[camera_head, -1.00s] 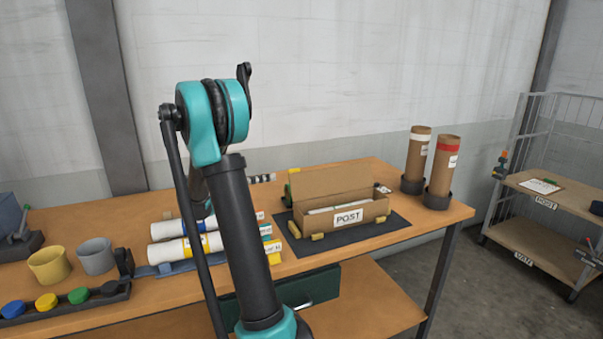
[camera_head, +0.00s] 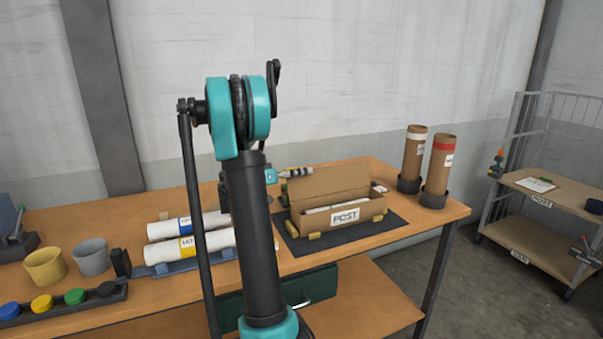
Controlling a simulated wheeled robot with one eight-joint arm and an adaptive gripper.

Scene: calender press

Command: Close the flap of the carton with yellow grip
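The brown carton (camera_head: 373,209) labelled POST sits on a dark mat on the bench. Its flap (camera_head: 330,182) stands raised at the back, so the carton is open and pale contents show inside. Small yellow blocks (camera_head: 316,236) are at its front corners. My gripper (camera_head: 303,172) shows only in part, small, past my arm, at the upper left corner of the flap. A yellow spot shows at its tip. I cannot tell whether it touches the flap or whether its fingers are open. My upright arm hides the area left of the carton.
White rolls (camera_head: 185,248) lie on a blue rack left of my arm. Two cardboard tubes (camera_head: 438,165) stand in black holders on the right. Cups (camera_head: 45,266) and a tray of coloured caps (camera_head: 75,297) are at the left. A shelf cart (camera_head: 540,225) stands at far right.

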